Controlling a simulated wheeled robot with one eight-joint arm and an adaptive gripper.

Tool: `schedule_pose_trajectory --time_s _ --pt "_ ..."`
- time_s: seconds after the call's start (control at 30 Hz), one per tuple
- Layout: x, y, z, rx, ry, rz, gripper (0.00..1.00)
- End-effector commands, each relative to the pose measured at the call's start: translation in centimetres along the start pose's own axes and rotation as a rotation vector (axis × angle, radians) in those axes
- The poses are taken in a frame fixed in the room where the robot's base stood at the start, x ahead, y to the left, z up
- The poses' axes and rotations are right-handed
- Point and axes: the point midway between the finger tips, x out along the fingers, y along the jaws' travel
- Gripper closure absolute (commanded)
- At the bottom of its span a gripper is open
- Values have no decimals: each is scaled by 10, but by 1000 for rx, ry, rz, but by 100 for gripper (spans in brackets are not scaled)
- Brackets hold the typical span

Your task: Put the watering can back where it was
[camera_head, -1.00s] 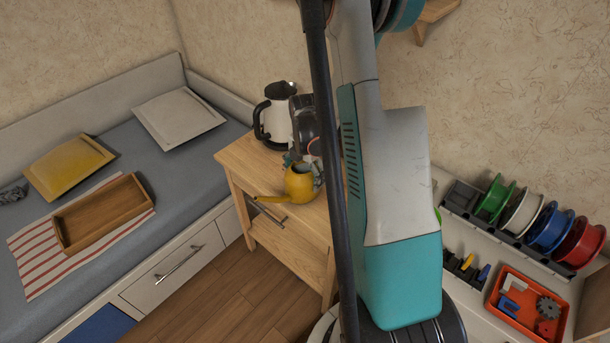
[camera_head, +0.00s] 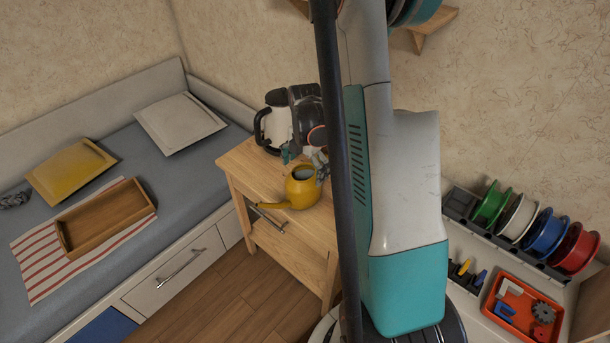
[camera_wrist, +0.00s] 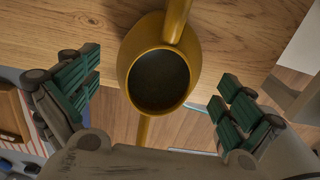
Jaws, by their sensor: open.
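The yellow watering can (camera_head: 301,187) stands upright on the wooden nightstand (camera_head: 238,163), near its front edge, with its spout pointing left in the head view. In the wrist view the can (camera_wrist: 158,78) shows from above, its round dark opening between my fingers. My gripper (camera_wrist: 157,95) is open, with green-padded fingers spread on both sides of the can and a visible gap to each side. In the head view my gripper (camera_head: 304,158) is just above and behind the can, partly hidden by my arm.
A white and black kettle (camera_head: 274,122) stands at the back of the nightstand, close to my gripper. A bed with a wooden tray (camera_head: 106,217) and cushions is at the left. Filament spools (camera_head: 547,230) and a red bin (camera_head: 524,310) are at the right.

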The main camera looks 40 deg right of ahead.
Motion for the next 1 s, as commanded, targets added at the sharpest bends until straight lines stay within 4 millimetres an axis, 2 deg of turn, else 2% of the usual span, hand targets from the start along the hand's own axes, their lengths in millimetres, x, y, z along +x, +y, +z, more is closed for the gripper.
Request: schedule_pose_trajectory --time_s 0.03,0.2,0.4,1.0 --pt "-16 0 0 0 0 0 0" --pt "-46 0 0 0 0 0 0" --pt "-65 0 0 0 1 -1 0" --pt "-68 0 0 0 1 -1 0"
